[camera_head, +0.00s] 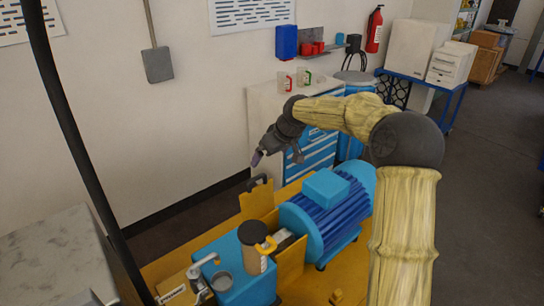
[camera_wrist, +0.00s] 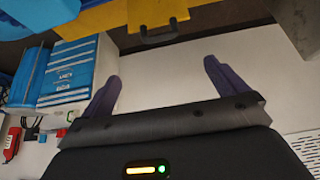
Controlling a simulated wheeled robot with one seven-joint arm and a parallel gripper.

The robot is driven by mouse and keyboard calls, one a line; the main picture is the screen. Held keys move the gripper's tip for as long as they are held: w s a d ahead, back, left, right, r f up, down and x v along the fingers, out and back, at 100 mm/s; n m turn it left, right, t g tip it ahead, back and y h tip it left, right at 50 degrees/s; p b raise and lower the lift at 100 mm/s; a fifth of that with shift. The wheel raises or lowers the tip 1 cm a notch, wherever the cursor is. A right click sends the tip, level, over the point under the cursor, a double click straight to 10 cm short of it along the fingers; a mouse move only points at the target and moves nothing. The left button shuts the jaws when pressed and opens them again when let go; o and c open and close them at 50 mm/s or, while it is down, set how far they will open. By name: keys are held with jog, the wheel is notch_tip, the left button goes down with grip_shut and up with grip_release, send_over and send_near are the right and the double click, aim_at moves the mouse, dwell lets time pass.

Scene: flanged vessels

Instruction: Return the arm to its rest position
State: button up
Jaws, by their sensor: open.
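My arm reaches from the right in the head view and bends over the blue motor. My gripper (camera_head: 277,155) hangs in the air at its end, above and behind the yellow base, apart from everything around it. In the wrist view, my gripper (camera_wrist: 160,85) shows two purple fingers spread wide, with nothing between them.
A blue motor (camera_head: 325,215) and a blue pump (camera_head: 245,270) stand on a yellow base (camera_head: 300,290) below the arm. A tool cabinet (camera_head: 268,110) stands behind the gripper; it also shows in the wrist view (camera_wrist: 75,75). A black pole crosses at left.

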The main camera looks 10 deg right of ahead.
dwell(0.3)
jog(key=s+d+f+m+h, duration=0.1)
jog(key=s+d+f+m, duration=0.1)
jog(key=s, duration=0.9)
jog(key=s+d+f+m+g+h, duration=0.1)
jog(key=s+f, duration=0.3)
jog(key=s, duration=0.7)
jog(key=s+d+f+m+g+h, duration=0.1)
jog(key=s+d+f+m, duration=0.2)
jog(key=s, duration=0.8)
jog(key=shift+s+d+m, duration=0.35)
jog(key=shift+d+m, duration=0.05)
jog(key=shift+d, duration=0.05)
